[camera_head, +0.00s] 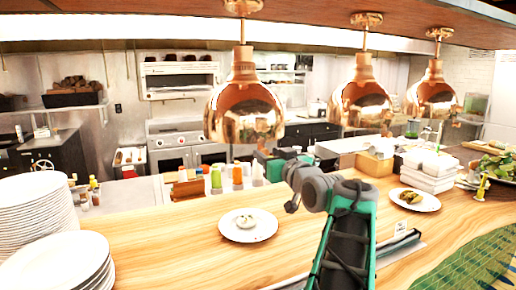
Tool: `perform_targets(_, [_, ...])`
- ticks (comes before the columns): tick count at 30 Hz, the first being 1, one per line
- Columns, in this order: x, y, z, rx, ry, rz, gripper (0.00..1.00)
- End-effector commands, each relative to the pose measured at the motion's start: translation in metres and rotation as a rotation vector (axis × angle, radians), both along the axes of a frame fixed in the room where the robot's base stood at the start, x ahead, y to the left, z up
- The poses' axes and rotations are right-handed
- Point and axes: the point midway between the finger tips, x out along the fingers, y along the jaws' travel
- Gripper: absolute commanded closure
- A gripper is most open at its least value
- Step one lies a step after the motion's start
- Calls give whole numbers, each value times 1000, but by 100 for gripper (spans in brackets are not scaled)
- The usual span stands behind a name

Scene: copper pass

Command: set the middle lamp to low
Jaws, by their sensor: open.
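Three copper pendant lamps hang in a row from the wooden overhead beam. The middle lamp (362,103) hangs above the right part of the counter, between the large left lamp (243,105) and the right lamp (433,98). Its switch or setting cannot be made out. My gripper (264,160) is at the end of my green and grey arm, low and left of the middle lamp, just under the left lamp in the picture. It is open and appears empty, though small and partly hidden by my wrist. It is apart from the middle lamp.
The wooden counter (165,250) holds plate stacks (35,215) at left, a plate with food (248,225) in the middle, and another plate (415,199) and white containers (430,168) at right. Bottles (216,178) stand behind. Air below the middle lamp looks clear.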

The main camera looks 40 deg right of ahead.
Motion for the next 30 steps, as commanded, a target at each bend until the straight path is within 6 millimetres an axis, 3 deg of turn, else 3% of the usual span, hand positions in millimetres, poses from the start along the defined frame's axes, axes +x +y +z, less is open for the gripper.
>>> perform_targets(3, [26,-5,4,3,2,6,56])
perform_targets(7, [44,-12,3,3,2,3,56])
perform_targets(17, [51,-16,0,1,3,-4,56])
perform_targets(30, [51,-16,0,1,3,-3,91])
